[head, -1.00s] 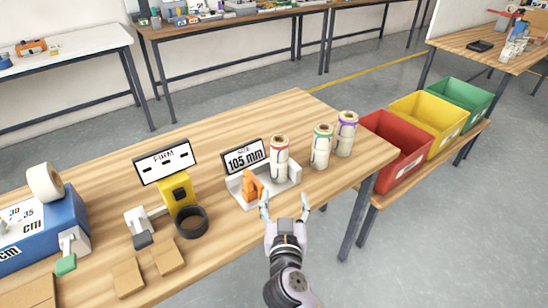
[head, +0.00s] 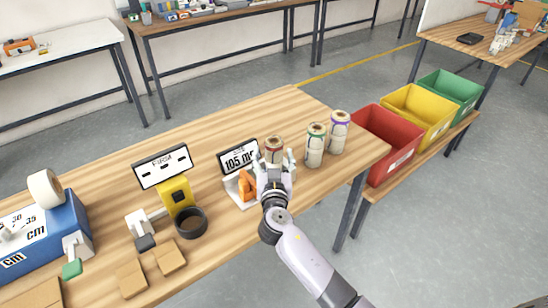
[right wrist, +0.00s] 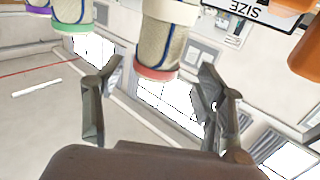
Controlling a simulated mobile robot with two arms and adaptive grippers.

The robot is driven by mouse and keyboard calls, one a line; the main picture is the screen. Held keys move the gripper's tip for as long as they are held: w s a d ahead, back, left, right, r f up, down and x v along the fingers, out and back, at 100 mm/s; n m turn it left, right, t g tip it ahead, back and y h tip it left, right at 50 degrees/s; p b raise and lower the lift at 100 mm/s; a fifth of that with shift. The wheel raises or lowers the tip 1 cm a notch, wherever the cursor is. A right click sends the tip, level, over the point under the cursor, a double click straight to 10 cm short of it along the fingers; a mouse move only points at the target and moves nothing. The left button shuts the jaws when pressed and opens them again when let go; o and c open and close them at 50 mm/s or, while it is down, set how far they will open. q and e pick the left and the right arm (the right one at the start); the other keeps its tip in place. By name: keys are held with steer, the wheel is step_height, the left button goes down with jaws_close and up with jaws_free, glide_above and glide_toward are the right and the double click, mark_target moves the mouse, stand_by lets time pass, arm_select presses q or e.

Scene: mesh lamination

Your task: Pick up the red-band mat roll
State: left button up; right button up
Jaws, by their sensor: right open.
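The red-band mat roll (head: 274,143) stands upright at the white size gauge, just right of its "105 mm" display (head: 239,155). My right gripper hides its lower part in the head view. My right gripper (head: 275,164) is open, with one finger to each side of the roll in the picture. In the right wrist view, the roll's red-banded end (right wrist: 155,73) shows between and beyond the two spread fingers (right wrist: 160,85). I cannot tell whether the fingers touch it. My left gripper is not in view.
A green-band roll (head: 315,148) and a purple-band roll (head: 339,133) stand close on the right. An orange block (head: 247,184) sits on the gauge at left. A black ring (head: 190,222) and yellow device (head: 177,192) are farther left. Red, yellow and green bins stand beyond the table's right end.

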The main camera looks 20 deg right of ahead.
mark_target(274, 151)
steer(key=p+x, duration=0.1)
steer(key=x, duration=0.3)
steer(key=shift+w+d+p, duration=0.15)
steer(key=shift+d+p, duration=0.1)
steer(key=shift+p, duration=0.1)
steer(key=shift+w+f, duration=0.1)
steer(key=shift+w, duration=0.25)
steer(key=shift+s, duration=0.1)
jaws_close()
